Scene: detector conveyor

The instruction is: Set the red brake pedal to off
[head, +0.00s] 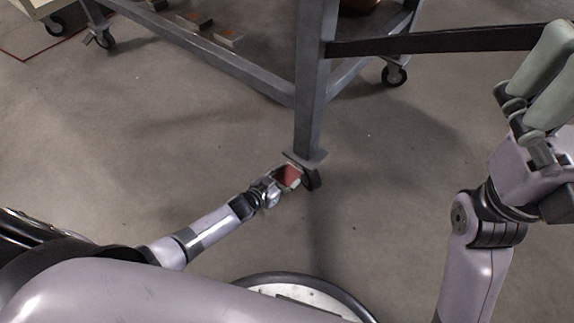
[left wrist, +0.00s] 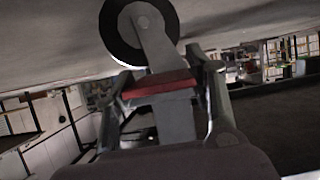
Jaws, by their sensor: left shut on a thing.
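The red brake pedal (head: 290,175) sits at the near caster wheel (head: 312,180), at the foot of the grey cart leg. My left gripper (head: 284,180) reaches low to the floor and is at the pedal. In the left wrist view the red pedal (left wrist: 160,84) lies between the two fingers (left wrist: 165,95), which are shut on it, with the dark caster wheel (left wrist: 122,32) and its grey fork just beyond. My right gripper (head: 535,95) is raised at the right edge of the head view, away from the pedal; its fingertips are not clear.
The grey metal cart frame (head: 308,90) stands ahead, with further casters (head: 394,75) at its other corners. The concrete floor (head: 150,140) is clear to the left. A dark bar (head: 440,42) crosses at the upper right.

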